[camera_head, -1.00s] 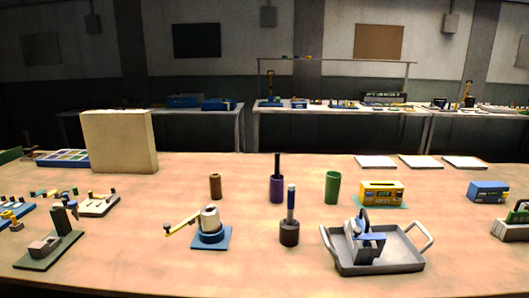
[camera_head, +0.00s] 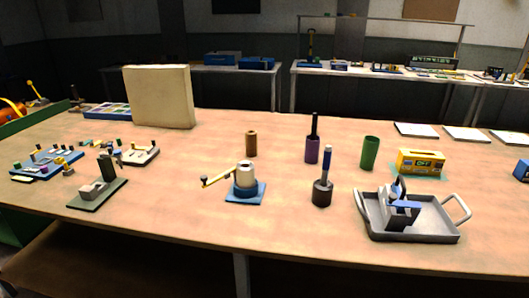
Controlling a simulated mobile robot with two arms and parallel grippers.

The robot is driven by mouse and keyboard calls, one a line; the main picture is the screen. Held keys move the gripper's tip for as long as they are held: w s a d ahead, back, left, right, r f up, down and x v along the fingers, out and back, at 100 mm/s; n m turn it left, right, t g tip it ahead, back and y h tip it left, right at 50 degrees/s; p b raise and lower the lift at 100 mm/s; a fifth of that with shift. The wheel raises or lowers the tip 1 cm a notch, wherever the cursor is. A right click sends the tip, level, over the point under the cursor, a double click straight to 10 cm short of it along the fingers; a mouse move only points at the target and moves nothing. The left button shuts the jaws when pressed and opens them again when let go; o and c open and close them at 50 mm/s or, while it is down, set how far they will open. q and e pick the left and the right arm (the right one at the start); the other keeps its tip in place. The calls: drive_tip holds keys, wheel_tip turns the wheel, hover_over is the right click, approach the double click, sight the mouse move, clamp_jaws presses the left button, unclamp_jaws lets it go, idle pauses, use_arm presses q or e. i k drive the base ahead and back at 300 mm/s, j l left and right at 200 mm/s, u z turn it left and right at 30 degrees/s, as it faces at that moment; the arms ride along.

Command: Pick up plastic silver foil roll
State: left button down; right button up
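No roll is clearly recognisable as the plastic silver foil roll. Upright roll-like things on the table are a brown cylinder (camera_head: 251,144), a green cylinder (camera_head: 370,153) and a pale off-white cylinder (camera_head: 246,175) on a blue base with a yellow handle. A purple holder (camera_head: 312,151) and a dark holder (camera_head: 322,194) each have a stick-like tool upright in them. Neither of my grippers is in view.
The wooden table (camera_head: 190,222) has a clear front strip. A grey tray (camera_head: 440,232) holds a metal device at right. A yellow box (camera_head: 420,163) stands behind it. A cream block (camera_head: 158,97) and several small fixtures stand at left. A green-sided container (camera_head: 22,226) is at far left.

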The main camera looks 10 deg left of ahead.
sight(245, 169)
drive_tip(key=i+j, duration=0.1)
drive_tip(key=j, duration=0.4)
drive_tip(key=i+j+z, duration=0.1)
drive_tip(key=j, duration=0.45)
drive_tip(key=i+j+z, duration=0.1)
drive_tip(key=j, duration=0.4)
drive_tip(key=i+j, duration=0.15)
drive_tip(key=j, duration=0.4)
